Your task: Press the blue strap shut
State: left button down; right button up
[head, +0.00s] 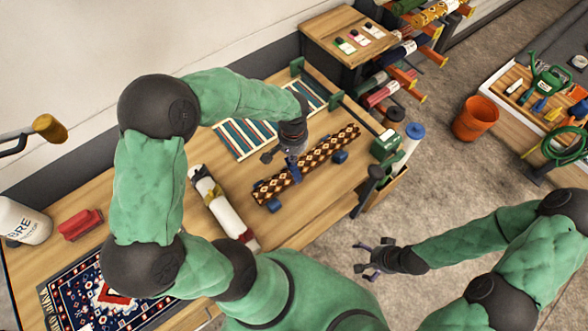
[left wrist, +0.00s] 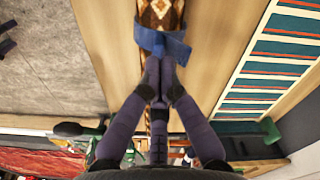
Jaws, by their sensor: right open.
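A rolled rug (head: 325,155) with a brown and cream diamond pattern lies on the wooden table. The blue strap (left wrist: 162,42) goes across the roll in the left wrist view, its ends sticking out at both sides; whether it is fastened cannot be made out. My left gripper (head: 290,172) is over the roll at the strap. In the left wrist view its fingertips (left wrist: 159,78) are together, at the strap's near edge, with nothing seen between them. Whether they touch it is unclear. My right gripper (head: 370,258) is open and empty, over the floor right of the table.
Blue blocks (head: 273,204) sit beside the roll. A striped rug (head: 240,139) lies behind it, and a white roll (head: 222,203) to its left. A green box (head: 386,144) stands at the table's right end. An orange bucket (head: 475,118) stands on the floor.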

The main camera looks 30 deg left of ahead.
pick_arm(q)
jog(key=shift+f+b, duration=0.65)
jog(key=shift+f, duration=0.2)
jog(key=shift+r, duration=0.1)
dwell(0.5)
notch_tip(320, 180, up, 8)
jog(key=p, duration=0.5)
jog(key=shift+p, duration=0.3)
dwell(0.6)
